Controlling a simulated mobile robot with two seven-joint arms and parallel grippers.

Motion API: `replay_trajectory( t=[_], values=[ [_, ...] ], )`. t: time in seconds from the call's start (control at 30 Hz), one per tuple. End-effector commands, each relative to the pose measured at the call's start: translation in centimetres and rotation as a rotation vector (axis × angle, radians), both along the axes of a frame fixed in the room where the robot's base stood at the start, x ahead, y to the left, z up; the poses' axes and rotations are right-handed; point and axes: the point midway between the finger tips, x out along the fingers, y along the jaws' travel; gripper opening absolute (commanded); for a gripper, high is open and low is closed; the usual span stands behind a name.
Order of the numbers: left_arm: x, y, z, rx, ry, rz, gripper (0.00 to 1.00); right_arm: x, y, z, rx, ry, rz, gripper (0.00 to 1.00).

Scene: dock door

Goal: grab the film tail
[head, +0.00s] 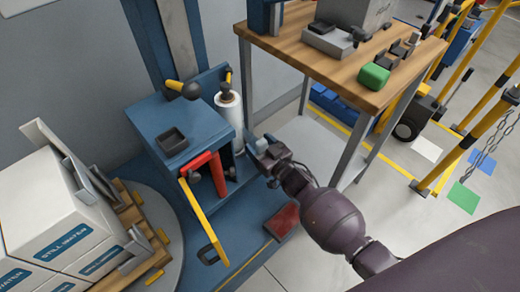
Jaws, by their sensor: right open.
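The white film roll (229,108) stands upright on the right side of the blue wrapping machine (172,130). Its lower part runs down beside the machine's open front. I cannot make out a separate film tail; it may be hidden by my right gripper or blend with the roll. My right gripper (256,147) is open, just right of the lower roll. I cannot tell whether it touches the film. My left gripper is out of view.
Boxes marked still water (60,225) sit on a wooden pallet (150,240) at the left. A wooden-topped table (300,48) with tools and a green block (374,76) stands behind. A red pad (282,221) lies on the blue base. A yellow bar (203,222) juts out from the machine.

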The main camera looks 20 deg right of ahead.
Motion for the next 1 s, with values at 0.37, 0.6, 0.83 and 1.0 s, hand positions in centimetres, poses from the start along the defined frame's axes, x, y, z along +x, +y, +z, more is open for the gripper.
replay_trajectory(
  t=[0.37, 0.6, 0.83, 1.0],
  values=[
    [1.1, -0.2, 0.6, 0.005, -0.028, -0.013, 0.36, 1.3, 0.3, 0.1, -0.001, -0.001, -0.001, 0.64],
    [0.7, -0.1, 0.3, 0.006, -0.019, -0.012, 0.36, 1.3, 0.3, 0.1, -0.001, -0.001, -0.001, 0.33],
    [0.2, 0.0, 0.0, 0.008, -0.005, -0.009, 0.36, 1.3, 0.3, 0.1, -0.001, -0.001, 0.000, 0.11],
    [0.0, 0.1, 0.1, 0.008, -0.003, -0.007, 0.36, 1.3, 0.2, 0.3, -0.001, -0.002, 0.000, 0.11]
  ],
)
